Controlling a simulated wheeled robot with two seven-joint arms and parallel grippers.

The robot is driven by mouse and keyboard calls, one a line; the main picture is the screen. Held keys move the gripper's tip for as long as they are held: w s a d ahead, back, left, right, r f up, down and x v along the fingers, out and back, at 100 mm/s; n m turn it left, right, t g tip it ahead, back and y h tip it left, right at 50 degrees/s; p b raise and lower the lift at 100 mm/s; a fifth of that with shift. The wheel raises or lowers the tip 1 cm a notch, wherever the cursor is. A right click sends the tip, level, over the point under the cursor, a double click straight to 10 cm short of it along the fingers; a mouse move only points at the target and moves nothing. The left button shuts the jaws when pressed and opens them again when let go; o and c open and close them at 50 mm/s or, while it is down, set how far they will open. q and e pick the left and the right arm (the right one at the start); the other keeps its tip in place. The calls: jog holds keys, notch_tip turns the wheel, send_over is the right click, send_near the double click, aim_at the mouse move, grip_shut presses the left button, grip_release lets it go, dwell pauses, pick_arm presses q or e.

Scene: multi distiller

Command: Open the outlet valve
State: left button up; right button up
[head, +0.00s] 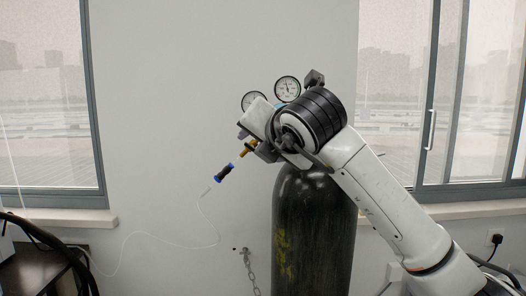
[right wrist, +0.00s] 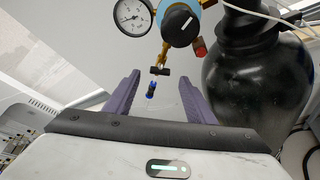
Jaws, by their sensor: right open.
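The pressure regulator (right wrist: 182,22) sits on the black gas cylinder (head: 314,235). Its outlet valve, with a small black handle (right wrist: 160,72), hangs below it in the right wrist view. A brass outlet fitting (head: 248,147) shows in the head view, beyond my arm. A black-and-blue connector (head: 226,172) joins it to a thin clear tube. My right gripper (right wrist: 160,78) is open. Its two purple fingers appear on either side of the handle in the right wrist view, with no contact visible. In the head view my right arm hides much of the regulator. My left gripper is not in view.
Two round gauges (head: 287,89) stand above the regulator. The regulator's large black knob (right wrist: 180,19) and a red part (right wrist: 200,48) are close to the valve. A chain (head: 250,270) hangs by the cylinder. The wall area left of the connector is clear apart from the tube.

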jog(key=shift+v, duration=1.4)
